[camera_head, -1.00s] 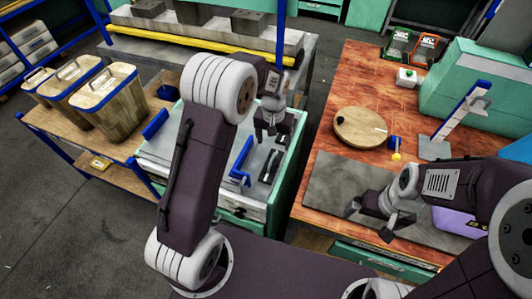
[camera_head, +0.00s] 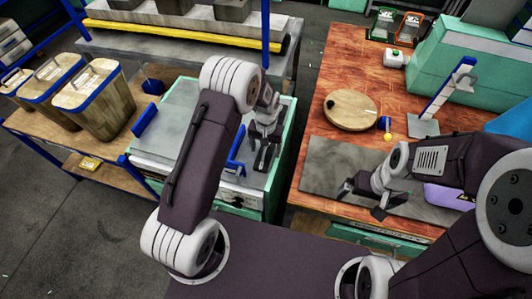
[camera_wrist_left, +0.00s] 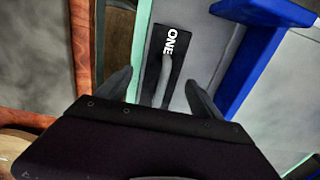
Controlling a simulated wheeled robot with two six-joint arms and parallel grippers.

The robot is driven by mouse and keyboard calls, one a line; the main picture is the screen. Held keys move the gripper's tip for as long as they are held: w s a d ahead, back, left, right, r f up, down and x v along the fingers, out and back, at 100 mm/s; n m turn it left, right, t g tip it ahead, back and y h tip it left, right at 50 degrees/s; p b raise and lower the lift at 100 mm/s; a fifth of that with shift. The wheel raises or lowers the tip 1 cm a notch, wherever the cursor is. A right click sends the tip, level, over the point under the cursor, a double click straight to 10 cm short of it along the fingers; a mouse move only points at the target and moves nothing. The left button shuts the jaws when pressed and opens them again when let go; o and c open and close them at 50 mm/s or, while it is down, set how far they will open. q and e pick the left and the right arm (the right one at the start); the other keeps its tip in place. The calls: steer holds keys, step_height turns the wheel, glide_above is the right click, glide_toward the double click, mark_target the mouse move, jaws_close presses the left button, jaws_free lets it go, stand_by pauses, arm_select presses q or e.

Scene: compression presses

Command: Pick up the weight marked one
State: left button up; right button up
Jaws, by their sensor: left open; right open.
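The weight marked ONE (camera_wrist_left: 171,48) is a black block with white lettering and a grey handle. In the left wrist view it lies on a light grey surface, with the handle between the open fingers of my left gripper (camera_wrist_left: 160,82). I see no finger touching the handle. In the head view my left gripper (camera_head: 265,150) is over the grey-topped cabinet (camera_head: 183,115) and mostly covers the weight. My right gripper (camera_head: 362,200) is open and empty over the dark mat on the wooden bench.
A blue bracket (camera_wrist_left: 262,40) stands close beside the weight. The wooden bench (camera_head: 312,125) lies to the right, with a round wooden board (camera_head: 350,108) and a blue-edged stand (camera_head: 447,92). Several wooden bins (camera_head: 95,100) stand on a shelf at left.

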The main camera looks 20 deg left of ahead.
arm_select(q)
step_height(320, 180, down, 2)
steer(key=shift+w+a+f, duration=0.1)
steer(key=shift+w+a, duration=0.05)
jaws_close()
steer(key=shift+r, duration=0.2)
steer(key=shift+w+r, duration=0.1)
steer(key=shift+r, duration=0.45)
step_height(320, 180, up, 3)
steer(key=shift+f, duration=0.1)
steer(key=w+d+r+b, duration=0.1)
steer(key=w+d+r, duration=0.5)
steer(key=d, duration=0.4)
steer(key=shift+r, duration=0.55)
steer(key=shift+d, duration=0.1)
